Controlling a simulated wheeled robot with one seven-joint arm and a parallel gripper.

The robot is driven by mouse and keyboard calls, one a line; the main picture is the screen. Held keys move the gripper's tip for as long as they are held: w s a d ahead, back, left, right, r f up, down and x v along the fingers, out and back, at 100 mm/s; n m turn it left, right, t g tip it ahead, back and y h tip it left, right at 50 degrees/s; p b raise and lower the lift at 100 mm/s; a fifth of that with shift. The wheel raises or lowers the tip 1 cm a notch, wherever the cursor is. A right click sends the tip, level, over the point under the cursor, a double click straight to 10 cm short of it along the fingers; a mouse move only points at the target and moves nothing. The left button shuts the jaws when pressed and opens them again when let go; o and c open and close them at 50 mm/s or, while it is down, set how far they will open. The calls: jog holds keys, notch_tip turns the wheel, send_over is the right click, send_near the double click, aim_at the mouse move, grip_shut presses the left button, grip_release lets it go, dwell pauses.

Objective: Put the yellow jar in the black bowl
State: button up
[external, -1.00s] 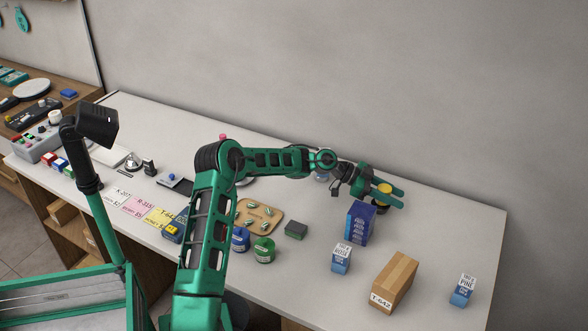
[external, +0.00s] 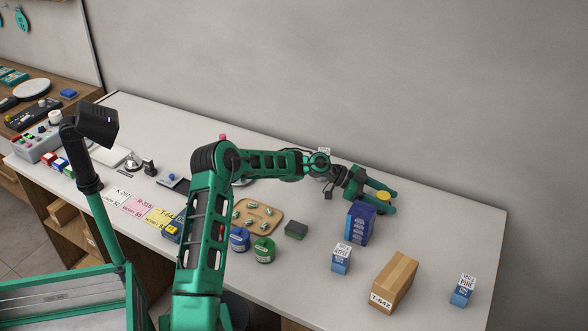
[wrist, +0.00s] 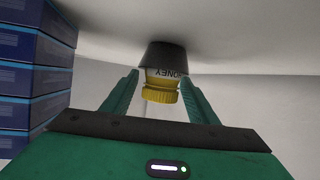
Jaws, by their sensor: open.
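The yellow-lidded jar, labelled HONEY (wrist: 161,94), shows upside down in the wrist view, which has the counter at the top. It stands upright with its lower part inside the black bowl (wrist: 165,55). In the external view the yellow lid (external: 383,196) shows between my fingers, with the dark bowl (external: 385,209) below, mostly hidden. My gripper (wrist: 160,79) is open, with one finger on each side of the jar and a visible gap to each. It also shows in the external view (external: 393,202), low over the counter.
A tall blue box stack (external: 360,223) stands close to my gripper, also at the left of the wrist view (wrist: 35,65). A cardboard box (external: 394,282) and small blue boxes (external: 341,259) (external: 462,290) stand nearer. The counter's right part (external: 460,225) is clear.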

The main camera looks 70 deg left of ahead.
jog(key=v, duration=1)
jog(key=shift+w+d, duration=0.1)
